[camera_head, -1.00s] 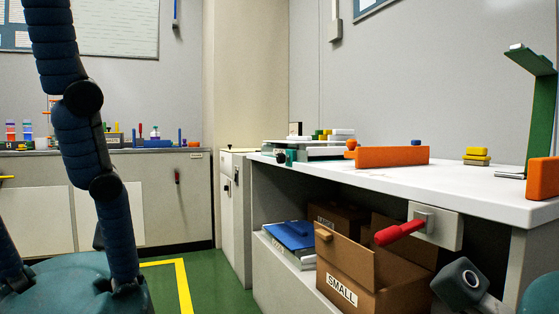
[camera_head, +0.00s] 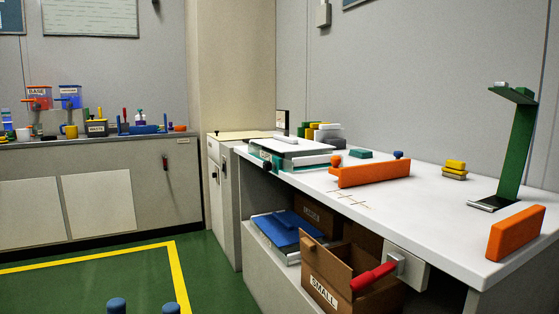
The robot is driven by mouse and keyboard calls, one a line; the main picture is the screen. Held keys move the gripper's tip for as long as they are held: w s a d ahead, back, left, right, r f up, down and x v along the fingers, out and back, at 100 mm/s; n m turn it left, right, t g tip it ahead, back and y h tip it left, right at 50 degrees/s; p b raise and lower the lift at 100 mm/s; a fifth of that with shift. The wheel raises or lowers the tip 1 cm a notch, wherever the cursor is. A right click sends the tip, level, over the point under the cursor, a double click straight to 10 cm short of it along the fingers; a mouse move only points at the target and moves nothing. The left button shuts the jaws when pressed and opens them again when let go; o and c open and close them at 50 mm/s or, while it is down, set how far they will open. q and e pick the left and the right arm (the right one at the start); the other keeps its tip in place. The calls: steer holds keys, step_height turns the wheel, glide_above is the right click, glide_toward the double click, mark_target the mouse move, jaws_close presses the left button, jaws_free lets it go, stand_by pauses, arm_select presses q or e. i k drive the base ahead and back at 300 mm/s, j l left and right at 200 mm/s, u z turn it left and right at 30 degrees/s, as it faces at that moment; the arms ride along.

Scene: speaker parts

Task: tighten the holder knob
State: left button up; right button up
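On the white bench stands a long orange block (camera_head: 374,173). A small orange round knob (camera_head: 336,161) sits at its left end and a small blue knob (camera_head: 398,155) shows above its right part. I cannot tell which of these is the holder knob, nor whether either is tight. A second orange block (camera_head: 515,232) stands near the bench's right front. Neither of my grippers can be made out in this view.
The white bench (camera_head: 430,215) has free room in its middle. A green stand (camera_head: 517,150) rises at the right. Green floor (camera_head: 90,285) lies open at left.

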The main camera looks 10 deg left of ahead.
mark_target(268, 167)
steer(key=i+j+z, duration=0.15)
steer(key=z, duration=0.3)
steer(key=i+j+z, duration=0.1)
steer(key=j+z, duration=0.3)
